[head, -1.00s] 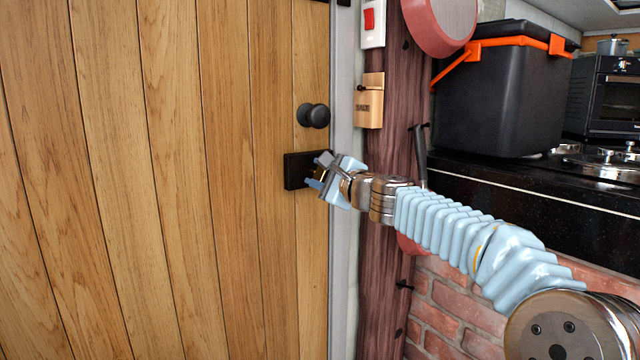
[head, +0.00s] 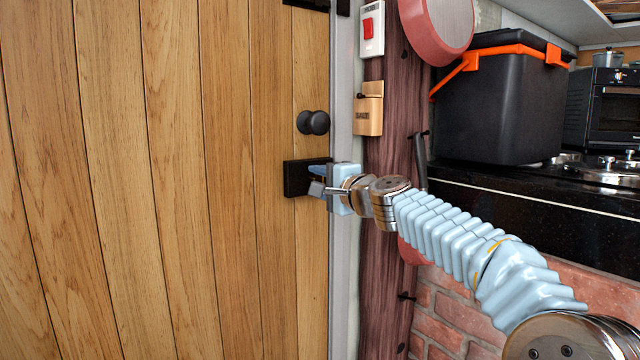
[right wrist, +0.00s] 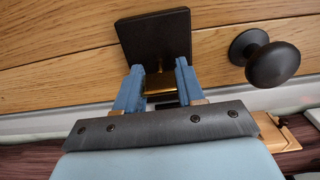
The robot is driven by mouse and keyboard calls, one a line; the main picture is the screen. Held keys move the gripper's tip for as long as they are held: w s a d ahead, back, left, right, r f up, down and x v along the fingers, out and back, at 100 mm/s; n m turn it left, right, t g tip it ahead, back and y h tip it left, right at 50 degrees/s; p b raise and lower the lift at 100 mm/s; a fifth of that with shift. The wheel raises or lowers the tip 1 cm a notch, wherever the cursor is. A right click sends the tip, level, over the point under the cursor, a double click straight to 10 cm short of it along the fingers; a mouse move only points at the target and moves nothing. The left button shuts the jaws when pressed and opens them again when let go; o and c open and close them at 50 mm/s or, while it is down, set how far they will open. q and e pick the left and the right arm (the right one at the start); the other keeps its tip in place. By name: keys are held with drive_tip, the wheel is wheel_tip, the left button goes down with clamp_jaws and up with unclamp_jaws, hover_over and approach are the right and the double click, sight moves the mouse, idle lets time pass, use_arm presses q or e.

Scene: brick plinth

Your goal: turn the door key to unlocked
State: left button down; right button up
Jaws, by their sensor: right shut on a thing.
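The black lock plate (head: 300,178) is on the wooden door (head: 180,180), near its right edge and below a round black knob (head: 313,122). My right gripper (head: 318,180) is at the plate, hiding its right part in the head view. In the right wrist view, the two blue fingers (right wrist: 157,80) are shut on the brass-coloured key (right wrist: 160,82) in front of the black plate (right wrist: 155,36). Most of the key is hidden between the fingers, so its exact angle is hard to read. My left gripper is not in view.
The knob (right wrist: 272,64) is close beside the right finger in the right wrist view. A dark wooden post (head: 385,220) stands right of the door frame, with a red-rocker switch (head: 371,28) and a small wooden box (head: 369,110). A black cooler (head: 495,100) sits on the counter.

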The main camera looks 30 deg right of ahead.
idle(0.3)
drive_tip(key=o, duration=1)
drive_tip(key=shift+o, duration=0.2)
drive_tip(key=s+d+b, duration=0.1)
drive_tip(key=s, duration=1.2)
drive_tip(key=shift+s+b, duration=0.35)
drive_tip(key=shift+s, duration=0.05)
drive_tip(key=shift+w+f, duration=0.1)
